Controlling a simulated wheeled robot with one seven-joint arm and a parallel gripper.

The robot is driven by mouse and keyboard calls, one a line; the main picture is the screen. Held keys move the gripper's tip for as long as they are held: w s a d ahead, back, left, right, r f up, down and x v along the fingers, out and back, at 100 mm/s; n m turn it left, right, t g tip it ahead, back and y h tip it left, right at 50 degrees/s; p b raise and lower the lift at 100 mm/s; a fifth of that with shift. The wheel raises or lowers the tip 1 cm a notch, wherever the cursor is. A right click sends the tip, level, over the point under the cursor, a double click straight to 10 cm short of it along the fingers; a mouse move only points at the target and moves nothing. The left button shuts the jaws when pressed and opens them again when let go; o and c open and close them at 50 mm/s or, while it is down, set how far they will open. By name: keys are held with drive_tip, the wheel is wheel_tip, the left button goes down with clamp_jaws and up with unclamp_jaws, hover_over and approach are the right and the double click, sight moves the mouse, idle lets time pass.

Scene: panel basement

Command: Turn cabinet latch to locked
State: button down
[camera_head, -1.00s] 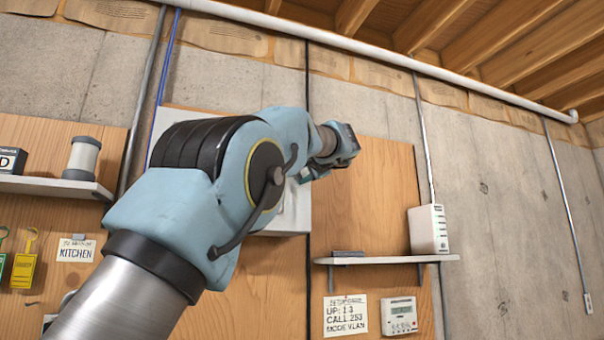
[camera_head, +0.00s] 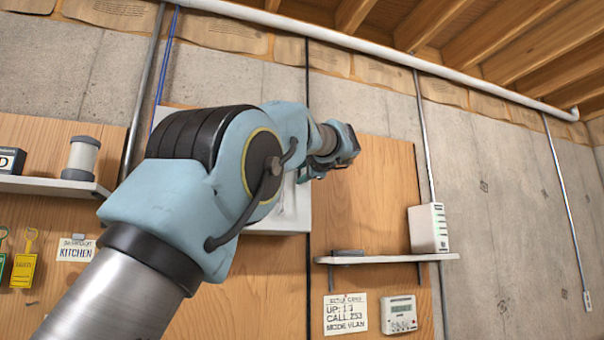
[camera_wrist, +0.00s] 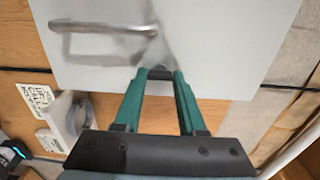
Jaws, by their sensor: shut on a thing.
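The cabinet is a pale grey box on the wall; its door (camera_wrist: 220,50) fills the top of the wrist view. A silver bar handle (camera_wrist: 100,28) is on the door, up and left of my fingers. A small dark latch (camera_wrist: 160,73) sits near the door's lower edge, between the tips of my gripper (camera_wrist: 160,80). The green fingers are shut on the latch, which they partly hide. In the head view my arm covers most of the cabinet (camera_head: 285,222), and my gripper (camera_head: 312,170) shows only in part at its front.
A shelf (camera_head: 385,259) with a white device (camera_head: 428,228) stands right of the cabinet. Below it are a paper note (camera_head: 346,315) and a small meter (camera_head: 399,314). Another shelf (camera_head: 50,186) is at the left. A vertical pipe (camera_head: 425,140) runs down the wall.

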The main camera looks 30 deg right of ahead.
drive_tip(key=shift+c, duration=2.4)
unclamp_jaws()
drive_tip(key=s+a+b, duration=0.1)
drive_tip(key=s+b, duration=0.4)
drive_tip(key=s, duration=0.5)
drive_tip(key=shift+s+a+b, duration=0.15)
drive_tip(key=shift+s+b, duration=0.2)
drive_tip(key=shift+s, duration=0.05)
